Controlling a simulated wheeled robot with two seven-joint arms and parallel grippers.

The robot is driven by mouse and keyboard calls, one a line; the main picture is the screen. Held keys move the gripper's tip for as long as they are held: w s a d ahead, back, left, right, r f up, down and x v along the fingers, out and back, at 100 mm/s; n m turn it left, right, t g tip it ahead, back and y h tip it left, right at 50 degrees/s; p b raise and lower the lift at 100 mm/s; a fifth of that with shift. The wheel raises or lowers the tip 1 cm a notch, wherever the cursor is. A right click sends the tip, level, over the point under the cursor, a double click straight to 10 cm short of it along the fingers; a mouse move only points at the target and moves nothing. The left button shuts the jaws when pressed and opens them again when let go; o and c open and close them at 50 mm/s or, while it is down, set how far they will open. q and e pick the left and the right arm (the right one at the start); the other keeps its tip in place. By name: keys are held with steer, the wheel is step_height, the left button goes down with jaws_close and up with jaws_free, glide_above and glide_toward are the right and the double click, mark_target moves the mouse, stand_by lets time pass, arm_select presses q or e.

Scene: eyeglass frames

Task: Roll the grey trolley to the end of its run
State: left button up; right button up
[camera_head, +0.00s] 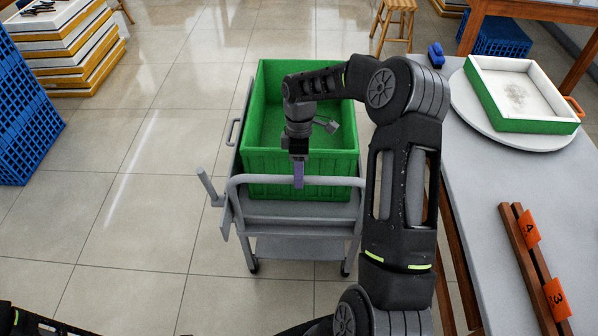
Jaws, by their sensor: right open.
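The grey trolley (300,212) stands on the tiled floor in the middle of the head view, with a push bar across its near end. An empty-looking green crate (262,90) sits on its top; my arm hides part of the crate. My right gripper (299,184) is open and hangs pointing down at the near push bar, by the crate's near wall. I cannot tell whether it touches the bar. My left gripper is not in view; only a bit of my left arm shows at the bottom left corner.
A grey table (475,190) stands close on the right, with a white-and-green tray (515,92) on a round plate and wooden rails with orange tags (530,229). Blue crates (24,125) and stacked trays (75,50) are at left. Floor left of the trolley is clear.

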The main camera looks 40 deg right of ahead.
steer(key=shift+f, duration=0.3)
jaws_close()
stand_by(0.3)
stand_by(1.0)
